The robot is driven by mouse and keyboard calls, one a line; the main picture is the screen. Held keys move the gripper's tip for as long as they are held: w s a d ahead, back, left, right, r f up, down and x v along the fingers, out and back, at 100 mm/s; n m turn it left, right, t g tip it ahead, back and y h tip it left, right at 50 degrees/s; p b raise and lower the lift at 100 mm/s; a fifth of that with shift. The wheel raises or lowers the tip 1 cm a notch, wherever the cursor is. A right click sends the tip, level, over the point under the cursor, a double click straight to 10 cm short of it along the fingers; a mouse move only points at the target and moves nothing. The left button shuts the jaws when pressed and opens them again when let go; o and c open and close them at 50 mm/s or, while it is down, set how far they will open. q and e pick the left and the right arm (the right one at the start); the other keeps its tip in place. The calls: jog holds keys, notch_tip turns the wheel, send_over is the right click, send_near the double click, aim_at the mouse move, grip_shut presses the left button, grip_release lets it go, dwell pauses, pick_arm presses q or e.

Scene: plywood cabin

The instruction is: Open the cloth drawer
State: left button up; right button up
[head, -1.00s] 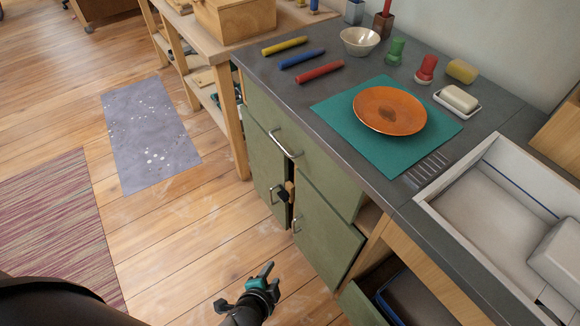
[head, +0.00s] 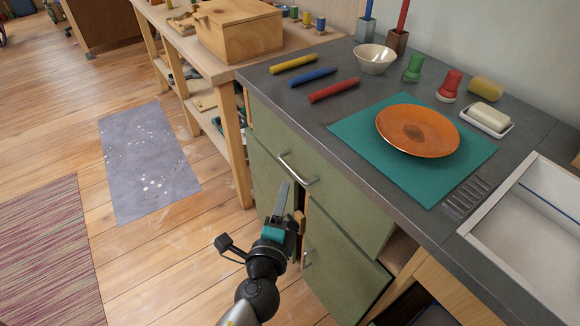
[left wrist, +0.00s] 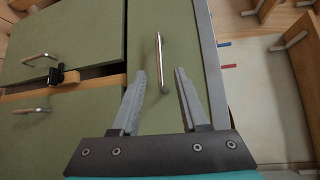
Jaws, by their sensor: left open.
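The drawer front (head: 325,180) is a wide green panel under the dark counter, with a silver bar handle (head: 298,168). I cannot tell for certain that this is the cloth drawer; no label shows. My left gripper (head: 290,203) is open and empty in front of the cabinet, just below and short of the handle in the head view. In the left wrist view the handle (left wrist: 160,62) lies ahead, in line with the gap between the two open fingers (left wrist: 160,88), apart from them. The drawer looks shut. My right gripper is out of view.
Green lower doors with bar handles (head: 308,257) sit below, with a dark latch (left wrist: 62,76) on the wooden strip between them. The counter (head: 290,95) holds an orange plate (head: 418,130), a bowl and a sink. Open floor lies left.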

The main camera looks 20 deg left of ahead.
aim_at(290, 167)
pick_arm(q)
jog(key=w, duration=0.3)
jog(key=w+a+f, duration=0.1)
jog(key=w, duration=0.6)
jog(key=shift+w+a+f, duration=0.25)
jog(key=shift+w+f, duration=0.05)
jog(key=shift+c, duration=0.4)
grip_shut()
dwell(0.6)
